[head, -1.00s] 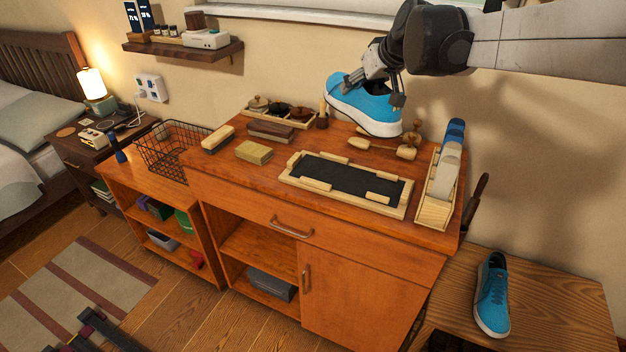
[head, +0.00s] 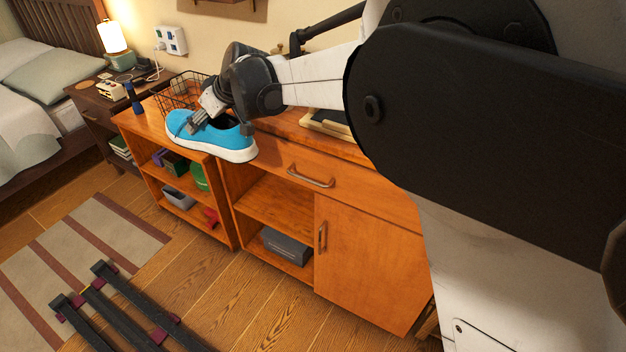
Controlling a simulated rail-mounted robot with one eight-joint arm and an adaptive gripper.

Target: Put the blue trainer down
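The blue trainer (head: 188,126) with a white sole is in the head view, left of centre. It shows in front of the wooden cabinet's left part and the lower shelf unit, with its toe to the left. My gripper (head: 222,124) is at the trainer's opening and shut on it, with one finger at the near side. The trainer looks held in the air, roughly level; I cannot tell its exact height over the surfaces. My arm hides most of the cabinet top and the other blue trainer's place.
A wire basket (head: 178,93) stands behind the trainer on the low shelf unit (head: 150,121). A dark bottle (head: 134,101) stands at that unit's left end. A black rack (head: 110,305) lies on the floor near a striped rug (head: 70,265). Open wood floor lies before the cabinet (head: 365,262).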

